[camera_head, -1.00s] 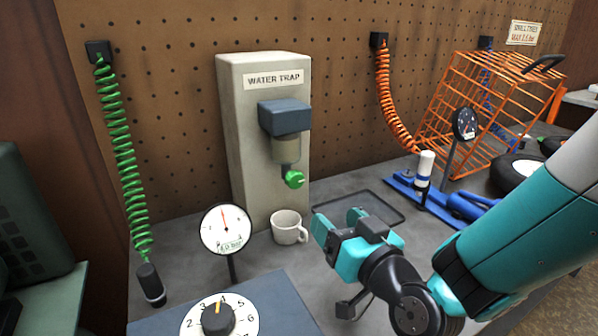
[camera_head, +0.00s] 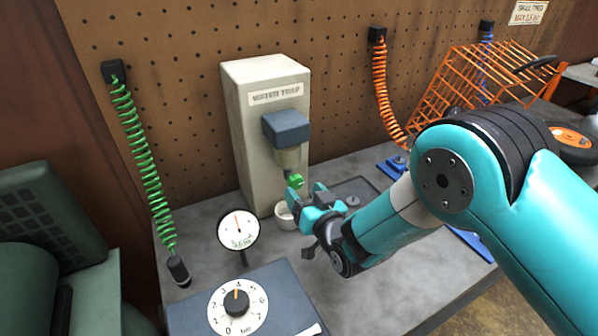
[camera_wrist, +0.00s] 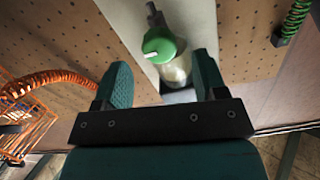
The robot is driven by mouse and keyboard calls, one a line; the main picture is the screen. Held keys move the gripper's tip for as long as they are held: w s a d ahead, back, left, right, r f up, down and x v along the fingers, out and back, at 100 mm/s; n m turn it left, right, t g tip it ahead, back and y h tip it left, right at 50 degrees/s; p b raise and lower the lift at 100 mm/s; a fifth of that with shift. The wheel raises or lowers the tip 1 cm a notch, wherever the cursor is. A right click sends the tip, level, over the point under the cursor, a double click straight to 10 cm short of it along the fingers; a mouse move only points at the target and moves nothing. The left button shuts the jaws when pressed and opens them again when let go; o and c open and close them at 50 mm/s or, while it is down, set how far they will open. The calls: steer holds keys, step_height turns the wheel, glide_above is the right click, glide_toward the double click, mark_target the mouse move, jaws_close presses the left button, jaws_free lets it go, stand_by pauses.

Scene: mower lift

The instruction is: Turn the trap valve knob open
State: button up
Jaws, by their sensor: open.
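The green trap valve knob (camera_head: 296,181) sits under the trap bowl (camera_head: 288,160) on the grey water trap post (camera_head: 249,150). In the wrist view the knob (camera_wrist: 159,45) shows a pale mark on its face and lies ahead of the fingers, between their lines. My gripper (camera_head: 306,190) is open, with its two teal fingers just in front of and slightly below the knob. The gripper in the wrist view (camera_wrist: 163,80) holds nothing. I cannot tell whether a finger touches the knob. A white mug (camera_head: 285,217) stands below the knob, partly hidden by my gripper.
A round gauge (camera_head: 239,229) and a numbered dial (camera_head: 237,306) on a blue box stand front left. A green coiled hose (camera_head: 143,160) hangs left; an orange hose (camera_head: 387,95) and orange cage (camera_head: 465,85) are at right. A dark tray (camera_head: 352,190) lies behind my gripper.

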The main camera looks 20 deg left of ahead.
mark_target(298, 184)
steer(key=shift+x, duration=1.65)
steer(key=c, duration=0.9)
